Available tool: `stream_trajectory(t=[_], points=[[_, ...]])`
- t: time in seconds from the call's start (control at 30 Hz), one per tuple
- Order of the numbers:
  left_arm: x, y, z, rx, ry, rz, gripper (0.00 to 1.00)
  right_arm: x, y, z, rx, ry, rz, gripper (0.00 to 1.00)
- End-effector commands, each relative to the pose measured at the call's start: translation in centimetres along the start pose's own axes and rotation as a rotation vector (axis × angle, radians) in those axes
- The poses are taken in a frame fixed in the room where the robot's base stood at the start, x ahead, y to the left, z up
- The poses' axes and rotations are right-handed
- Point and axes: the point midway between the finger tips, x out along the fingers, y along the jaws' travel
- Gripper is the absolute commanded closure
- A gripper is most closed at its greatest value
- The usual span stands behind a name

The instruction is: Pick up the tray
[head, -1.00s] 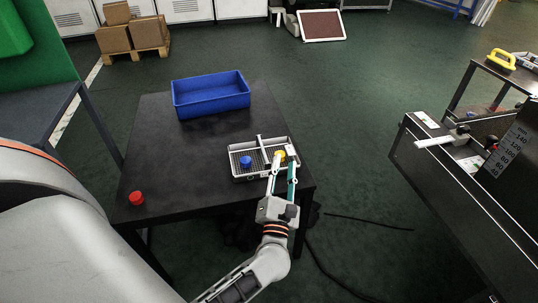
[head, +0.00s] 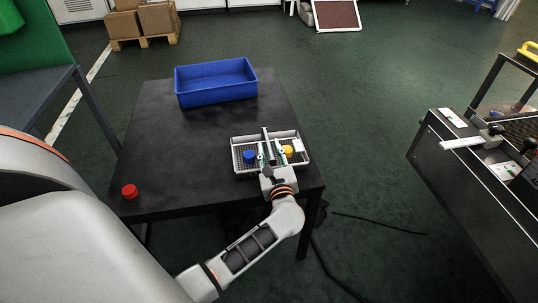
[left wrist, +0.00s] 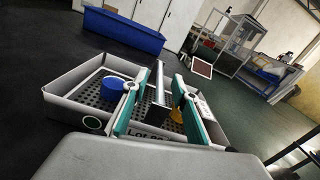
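The grey-white tray (head: 304,159) has a perforated floor and lies on the black table near its right edge. A raised bar handle (head: 266,135) runs across its middle; it also shows in the left wrist view (left wrist: 157,85). A blue round piece (head: 249,156) sits in the tray's left part and a yellow piece (head: 287,150) in the right part. My left gripper (head: 271,154) is over the tray. Its two green-padded fingers stand apart on either side of the handle, with gaps visible in the left wrist view (left wrist: 156,110). My right gripper is not in view.
A blue bin (head: 215,97) stands at the back of the black table (head: 185,150). A red round piece (head: 129,191) lies at the table's front left. A dark machine (head: 470,185) stands to the right across a floor gap. The table's middle is clear.

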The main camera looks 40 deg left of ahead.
Motion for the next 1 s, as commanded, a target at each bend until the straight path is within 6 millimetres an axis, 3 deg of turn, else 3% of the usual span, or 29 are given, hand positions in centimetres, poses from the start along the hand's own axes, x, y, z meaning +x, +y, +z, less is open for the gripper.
stream_trajectory(t=[0.1,0.3,0.4,0.43,0.83,1.0], points=[[1.1,0.0,0.0,0.002,0.0,0.0,0.72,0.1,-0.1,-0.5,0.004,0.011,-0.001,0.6],[1.1,0.0,0.1,0.001,0.0,-0.001,0.72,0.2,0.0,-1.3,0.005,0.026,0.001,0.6],[1.1,0.0,0.1,0.001,0.0,-0.001,0.98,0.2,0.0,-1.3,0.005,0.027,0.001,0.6],[1.1,0.0,0.0,0.001,0.0,-0.001,1.0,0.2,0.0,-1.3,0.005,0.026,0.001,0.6],[1.1,-0.2,0.6,-0.001,-0.004,-0.002,1.0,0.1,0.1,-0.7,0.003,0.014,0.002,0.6],[1.2,-0.8,2.9,-0.009,-0.009,-0.002,1.0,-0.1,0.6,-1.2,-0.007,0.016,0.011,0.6]])
